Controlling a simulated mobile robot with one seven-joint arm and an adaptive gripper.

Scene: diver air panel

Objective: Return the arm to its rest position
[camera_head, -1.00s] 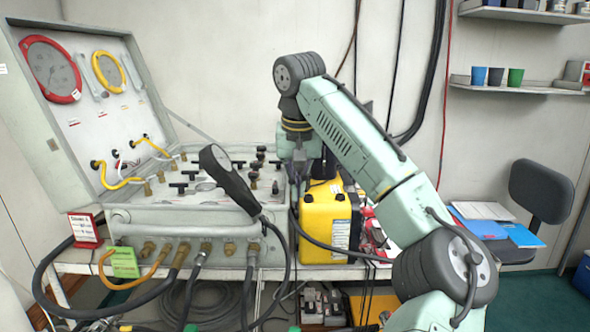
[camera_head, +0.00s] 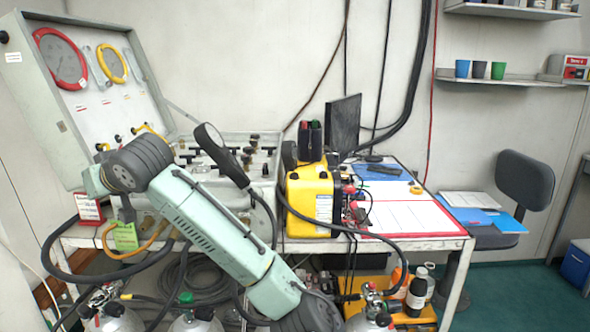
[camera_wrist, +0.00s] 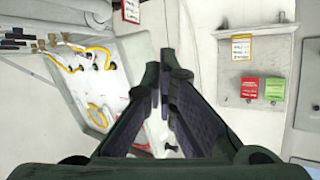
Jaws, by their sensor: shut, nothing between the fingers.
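My gripper (camera_wrist: 161,72) shows in the wrist view with its two dark fingers close together and nothing between them. My arm (camera_head: 215,225) crosses the left front of the air panel in the head view, with a dark joint over the panel's left end. The gripper itself cannot be made out clearly there. The wrist view shows the lid's inside with yellow hoses (camera_wrist: 92,52) to the left of the fingers.
A handheld dark round-headed device (camera_head: 222,155) rises above the panel. Cylinders (camera_head: 196,322) and hoses lie low in front of the table. In the wrist view, red and green labels (camera_wrist: 272,88) hang at the right.

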